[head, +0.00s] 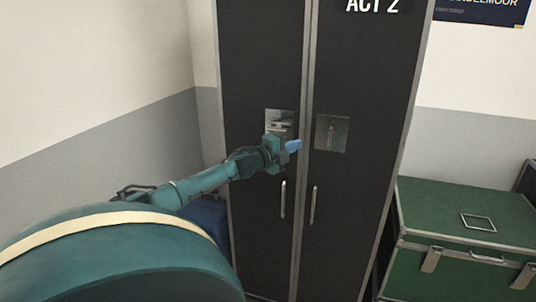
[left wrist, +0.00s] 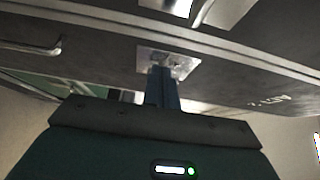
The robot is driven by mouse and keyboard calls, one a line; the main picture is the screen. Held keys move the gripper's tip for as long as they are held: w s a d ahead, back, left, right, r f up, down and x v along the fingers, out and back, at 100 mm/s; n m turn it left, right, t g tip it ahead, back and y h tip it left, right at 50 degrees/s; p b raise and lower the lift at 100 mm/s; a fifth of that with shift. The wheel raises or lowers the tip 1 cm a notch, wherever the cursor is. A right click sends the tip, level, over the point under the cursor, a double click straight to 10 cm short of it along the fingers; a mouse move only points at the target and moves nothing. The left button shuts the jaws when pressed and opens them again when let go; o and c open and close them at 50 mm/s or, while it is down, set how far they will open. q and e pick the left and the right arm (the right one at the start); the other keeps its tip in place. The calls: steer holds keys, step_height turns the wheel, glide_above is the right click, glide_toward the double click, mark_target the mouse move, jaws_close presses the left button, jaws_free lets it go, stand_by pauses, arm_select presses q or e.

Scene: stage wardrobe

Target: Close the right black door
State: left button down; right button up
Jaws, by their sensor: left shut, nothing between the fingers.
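The right black door (head: 358,80) of a tall cabinet carries "ACT 2" lettering, a metal plate (head: 332,134) and an upright bar handle (head: 313,205). It looks flush or nearly flush with the left black door (head: 258,60); I cannot tell whether a small gap remains. My left gripper (head: 294,146) is shut and empty, its blue fingertips by the seam between the doors. In the left wrist view its fingers (left wrist: 162,88) point at the right door's metal plate (left wrist: 168,63); contact is unclear. My right gripper is not in view.
A green trunk (head: 470,212) with metal latches stands right of the cabinet. A dark blue object (head: 207,217) is low at the left, partly behind my arm. A poster (head: 484,10) hangs on the right wall. The wall left of the cabinet is bare.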

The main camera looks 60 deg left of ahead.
arm_select(q)
steer(key=s+a, duration=0.1)
steer(key=s, duration=0.6)
steer(key=shift+s+a+f+p, duration=0.2)
steer(key=shift+s+p, duration=0.15)
